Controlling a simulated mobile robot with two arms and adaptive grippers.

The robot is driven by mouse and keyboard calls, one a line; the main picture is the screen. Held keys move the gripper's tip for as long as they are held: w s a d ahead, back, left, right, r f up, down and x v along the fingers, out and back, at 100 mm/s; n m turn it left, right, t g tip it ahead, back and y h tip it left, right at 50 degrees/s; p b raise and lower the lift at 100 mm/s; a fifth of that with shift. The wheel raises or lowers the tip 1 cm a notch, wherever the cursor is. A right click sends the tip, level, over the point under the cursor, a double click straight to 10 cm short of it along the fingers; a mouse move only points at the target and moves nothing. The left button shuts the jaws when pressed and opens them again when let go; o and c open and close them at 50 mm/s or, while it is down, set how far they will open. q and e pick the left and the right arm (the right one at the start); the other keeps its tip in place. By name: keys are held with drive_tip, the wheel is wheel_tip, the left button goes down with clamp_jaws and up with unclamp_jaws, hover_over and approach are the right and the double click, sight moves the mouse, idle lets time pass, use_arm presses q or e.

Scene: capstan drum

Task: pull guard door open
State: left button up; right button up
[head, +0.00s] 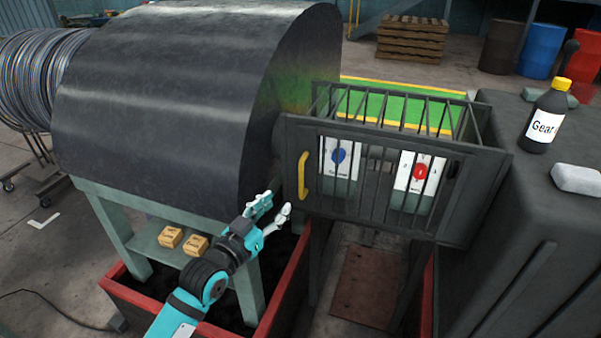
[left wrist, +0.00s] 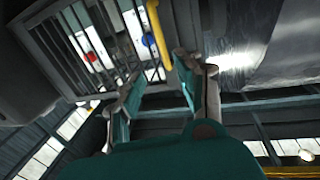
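The guard door (head: 375,180) is a dark barred cage front, and it looks shut. Its yellow handle (head: 303,175) stands upright at the door's left edge. Behind the bars are signs with a blue mark and a red mark. My left gripper (head: 277,203) is open and empty, to the left of the handle and a little lower, apart from it. In the left wrist view the yellow handle (left wrist: 158,30) shows beyond the gap between the open fingers (left wrist: 156,72). The door's bars (left wrist: 85,45) are to the left there. My right gripper is not in view.
The big dark drum (head: 180,90) stands close beside the door on the left. A red-rimmed bin (head: 285,305) lies below. A grey block (head: 550,220) on the right carries a Gear bottle (head: 543,120) and a pale block (head: 577,179). Two small boxes (head: 171,237) sit under the drum.

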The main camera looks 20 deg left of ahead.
use_arm(q)
approach(300, 179)
drive_tip(key=x, duration=0.2)
drive_tip(key=p+x, duration=0.2)
drive_tip(key=x, duration=0.5)
drive_tip(key=shift+w+d, duration=0.1)
drive_tip(key=shift+w, duration=0.2)
drive_tip(key=shift+w+f, duration=0.1)
drive_tip(key=shift+w, duration=0.4)
drive_tip(key=shift+d, duration=0.1)
drive_tip(key=c, duration=0.3)
clamp_jaws()
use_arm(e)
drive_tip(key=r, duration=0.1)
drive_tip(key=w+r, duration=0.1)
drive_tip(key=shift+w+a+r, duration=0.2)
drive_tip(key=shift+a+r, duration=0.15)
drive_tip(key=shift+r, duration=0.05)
